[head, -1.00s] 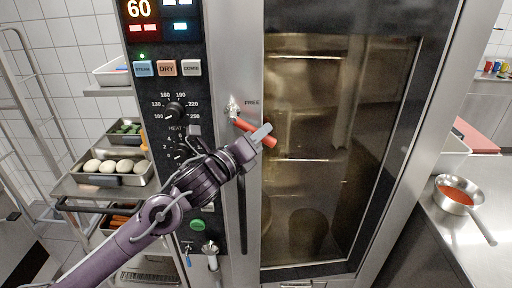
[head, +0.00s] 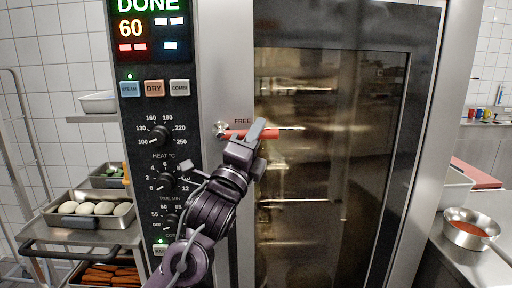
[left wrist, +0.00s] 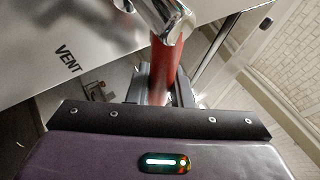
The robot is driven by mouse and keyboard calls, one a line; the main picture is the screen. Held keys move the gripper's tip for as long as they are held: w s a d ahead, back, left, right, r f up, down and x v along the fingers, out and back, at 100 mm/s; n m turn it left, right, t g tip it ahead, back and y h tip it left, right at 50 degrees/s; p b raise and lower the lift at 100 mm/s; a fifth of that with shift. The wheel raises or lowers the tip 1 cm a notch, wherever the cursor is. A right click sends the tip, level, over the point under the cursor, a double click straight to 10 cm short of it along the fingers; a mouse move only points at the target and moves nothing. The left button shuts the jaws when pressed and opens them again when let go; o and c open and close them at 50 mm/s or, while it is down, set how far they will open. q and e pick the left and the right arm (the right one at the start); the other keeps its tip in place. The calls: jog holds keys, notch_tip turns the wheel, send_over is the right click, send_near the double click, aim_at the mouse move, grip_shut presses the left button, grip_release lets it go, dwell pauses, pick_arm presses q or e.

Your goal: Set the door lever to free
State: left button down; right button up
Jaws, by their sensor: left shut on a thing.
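The red door lever (head: 236,134) sits on a chrome pivot (head: 221,129) on the steel door frame of the oven. My left gripper (head: 258,133) is shut on the lever's outer part, with the arm reaching up from below. In the left wrist view the red lever (left wrist: 162,62) runs down from its chrome mount (left wrist: 165,18) between the fingers. A VENT label (left wrist: 67,60) shows on the steel there. My right gripper is not in view.
The oven's glass door (head: 330,165) is closed. Its control panel (head: 158,110) with knobs stands left of the lever, and the display reads DONE and 60. A tray of eggs (head: 90,210) is at the left; a pan of red sauce (head: 470,228) is on the right counter.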

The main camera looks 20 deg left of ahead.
pick_arm(q)
jog(key=shift+a+r, duration=0.1)
dwell(0.3)
jog(key=c, duration=1.6)
grip_release()
jog(key=shift+o, duration=0.2)
jog(key=shift+s+f, duration=0.2)
jog(key=shift+f, duration=0.1)
jog(key=b+v, duration=0.3)
jog(key=v, duration=0.4)
jog(key=shift+s, duration=0.15)
